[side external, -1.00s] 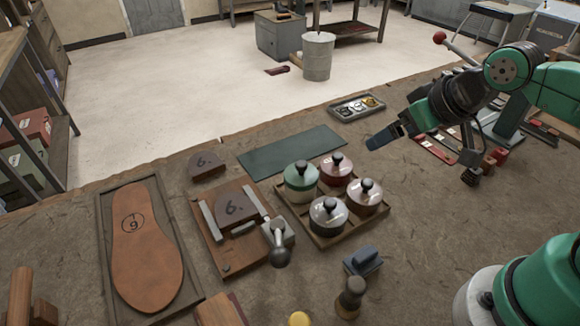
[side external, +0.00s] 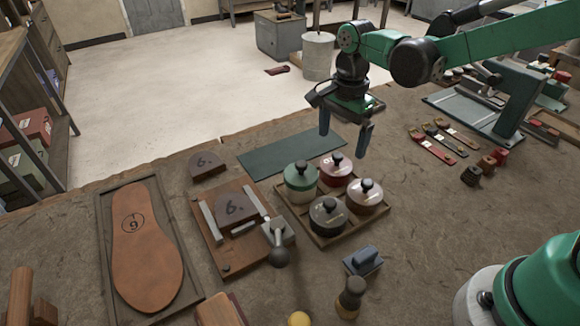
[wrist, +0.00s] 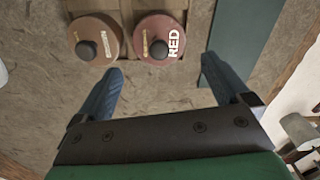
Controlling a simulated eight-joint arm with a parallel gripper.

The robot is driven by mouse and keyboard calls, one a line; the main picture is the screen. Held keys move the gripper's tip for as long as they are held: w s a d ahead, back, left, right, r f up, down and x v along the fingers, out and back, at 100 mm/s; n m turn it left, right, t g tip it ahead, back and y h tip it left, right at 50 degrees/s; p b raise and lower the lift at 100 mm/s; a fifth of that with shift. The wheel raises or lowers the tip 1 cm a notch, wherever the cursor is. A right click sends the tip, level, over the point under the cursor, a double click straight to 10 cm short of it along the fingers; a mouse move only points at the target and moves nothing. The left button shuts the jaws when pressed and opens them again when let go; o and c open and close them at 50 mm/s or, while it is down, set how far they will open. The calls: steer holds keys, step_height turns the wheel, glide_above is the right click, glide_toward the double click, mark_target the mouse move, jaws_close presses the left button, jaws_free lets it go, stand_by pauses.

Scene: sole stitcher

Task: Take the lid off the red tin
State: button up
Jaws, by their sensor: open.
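The red tin (side external: 333,175) stands at the back of a wooden tray (side external: 321,242), with its dark red lid on. The lid has a black knob, which also shows from above in the wrist view beside the word RED, on the red lid (wrist: 174,48). My gripper (side external: 343,142) is open and empty, pointing down above the red tin. In the wrist view my gripper's fingers (wrist: 161,68) are spread to either side of the lid's line, apart from it. No part of the lid is between the fingertips in that view.
A green tin (side external: 301,184), a dark tin (side external: 328,216) and a brown tin (side external: 366,197) share the tray, close around the red one. A flat green mat (side external: 285,152) lies behind, with clear surface. A lever fixture (side external: 280,245) stands left of the tray.

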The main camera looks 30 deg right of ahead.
mark_target(340, 154)
steer(key=shift+f, duration=2.25)
steer(key=shift+c, duration=0.2)
steer(key=c, duration=1)
steer(key=shift+o, duration=0.2)
steer(key=shift+r, duration=0.1)
